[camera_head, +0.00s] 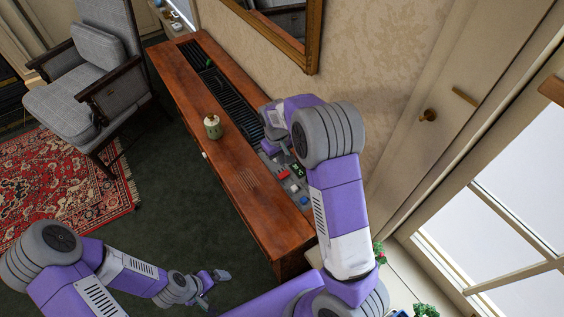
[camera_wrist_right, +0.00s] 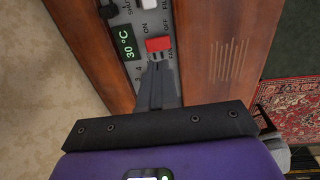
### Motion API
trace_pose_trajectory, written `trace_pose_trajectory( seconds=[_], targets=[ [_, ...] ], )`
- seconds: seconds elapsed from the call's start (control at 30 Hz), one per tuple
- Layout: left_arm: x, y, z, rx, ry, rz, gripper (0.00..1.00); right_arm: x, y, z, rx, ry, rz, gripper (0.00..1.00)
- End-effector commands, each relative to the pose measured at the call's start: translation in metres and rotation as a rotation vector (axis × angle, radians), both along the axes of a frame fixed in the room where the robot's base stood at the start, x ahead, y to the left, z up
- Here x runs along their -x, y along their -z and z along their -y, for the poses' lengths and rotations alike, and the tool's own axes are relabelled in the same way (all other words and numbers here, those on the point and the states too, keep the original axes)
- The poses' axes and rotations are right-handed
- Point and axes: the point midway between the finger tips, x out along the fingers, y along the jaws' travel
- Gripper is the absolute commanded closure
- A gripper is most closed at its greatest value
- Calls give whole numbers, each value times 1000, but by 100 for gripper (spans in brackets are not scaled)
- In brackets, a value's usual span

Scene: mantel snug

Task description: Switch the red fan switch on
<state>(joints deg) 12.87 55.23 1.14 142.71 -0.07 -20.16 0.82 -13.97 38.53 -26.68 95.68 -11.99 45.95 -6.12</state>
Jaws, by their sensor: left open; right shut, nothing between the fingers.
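The red fan switch (camera_head: 283,174) is a small red rocker on the grey control panel set into the wooden cabinet. In the right wrist view the red switch (camera_wrist_right: 158,44) sits beside the labels ON, OFF and FAN. My right gripper (camera_wrist_right: 156,68) is shut and empty, its fingertips right at the switch's near edge; I cannot tell whether they touch. The switch's position is not clear. In the head view my right gripper (camera_head: 271,150) is over the panel, partly hidden by its arm. My left gripper (camera_head: 214,283) is open and empty, low over the floor left of the cabinet.
A green 30 °C display (camera_wrist_right: 125,42) and a white switch (camera_wrist_right: 148,4) flank the red one. A blue knob (camera_head: 304,199) is on the panel. A small jar (camera_head: 213,126) stands on the cabinet top. A grey armchair (camera_head: 75,90) is at the upper left.

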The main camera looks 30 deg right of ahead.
Motion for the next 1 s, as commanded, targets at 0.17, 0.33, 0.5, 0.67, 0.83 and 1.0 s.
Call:
trace_pose_trajectory(
  seconds=[0.17,0.33,0.5,0.67,0.83,1.0],
  targets=[
    [0,-12,0,0,0,0,0,0,-36,-3,1,0,2,100],
    [0,-15,0,0,0,0,0,0,-51,-5,0,1,1,100],
    [0,-16,0,0,0,-1,0,0,-54,-5,1,1,1,100],
    [0,-15,0,0,0,-1,0,0,-53,-5,1,1,1,100],
    [0,-13,0,0,0,-1,0,2,-52,-3,3,3,-1,100],
    [0,-3,0,0,0,0,0,6,-48,6,20,21,-7,100]
  ],
)
